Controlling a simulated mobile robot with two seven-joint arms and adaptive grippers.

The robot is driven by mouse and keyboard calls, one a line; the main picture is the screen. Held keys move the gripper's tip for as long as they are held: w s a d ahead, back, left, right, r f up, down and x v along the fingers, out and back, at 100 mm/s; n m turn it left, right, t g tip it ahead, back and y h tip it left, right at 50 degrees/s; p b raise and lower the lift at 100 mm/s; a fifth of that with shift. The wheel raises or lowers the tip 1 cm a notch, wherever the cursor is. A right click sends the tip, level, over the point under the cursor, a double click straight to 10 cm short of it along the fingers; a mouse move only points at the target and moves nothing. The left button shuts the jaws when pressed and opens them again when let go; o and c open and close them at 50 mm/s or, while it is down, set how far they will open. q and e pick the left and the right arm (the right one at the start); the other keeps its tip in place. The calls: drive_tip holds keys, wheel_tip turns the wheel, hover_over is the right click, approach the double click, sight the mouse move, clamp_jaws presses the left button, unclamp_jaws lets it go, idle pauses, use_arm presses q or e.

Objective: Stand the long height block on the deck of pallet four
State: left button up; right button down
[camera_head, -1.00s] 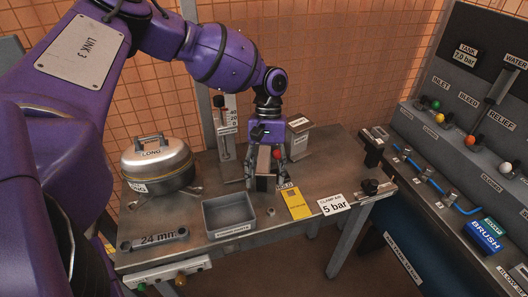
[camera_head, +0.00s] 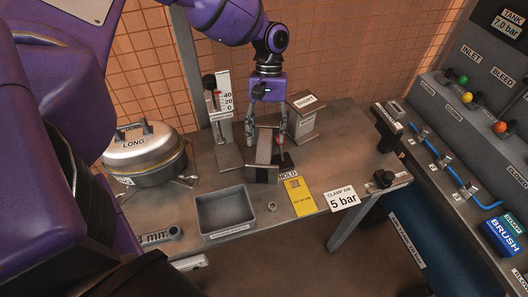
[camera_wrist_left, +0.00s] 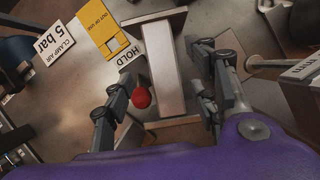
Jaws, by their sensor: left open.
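My left gripper (camera_head: 267,132) is open, pointing down over the bench. Its fingers are on either side of a light grey bar with wide ends (camera_head: 264,148), by the HOLD label. In the left wrist view the bar (camera_wrist_left: 163,62) lies between the fingertips (camera_wrist_left: 160,92), with visible gaps to both. A red ball knob (camera_wrist_left: 141,98) is beside the left-hand finger there. The bar shows no name, so I cannot tell whether it is the long height block. I cannot make out pallet four. My right gripper is not in view.
A domed pot labelled LONG (camera_head: 143,155) stands left and an upright scale (camera_head: 222,120) behind. A labelled grey box (camera_head: 303,118) is behind right. An open grey tray (camera_head: 225,213), a yellow card (camera_head: 299,197) and a 5 bar sign (camera_head: 341,196) are in front. Valves line the right.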

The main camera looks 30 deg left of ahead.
sight(265, 145)
use_arm(q)
drive_tip(key=shift+a+x, duration=0.15)
drive_tip(key=shift+x, duration=1.05)
drive_tip(key=shift+a+x, duration=0.15)
drive_tip(key=shift+x, duration=1)
drive_tip(key=shift+w+f, duration=0.15)
drive_tip(key=shift+f, duration=0.2)
clamp_jaws()
drive_tip(key=shift+w, duration=0.1)
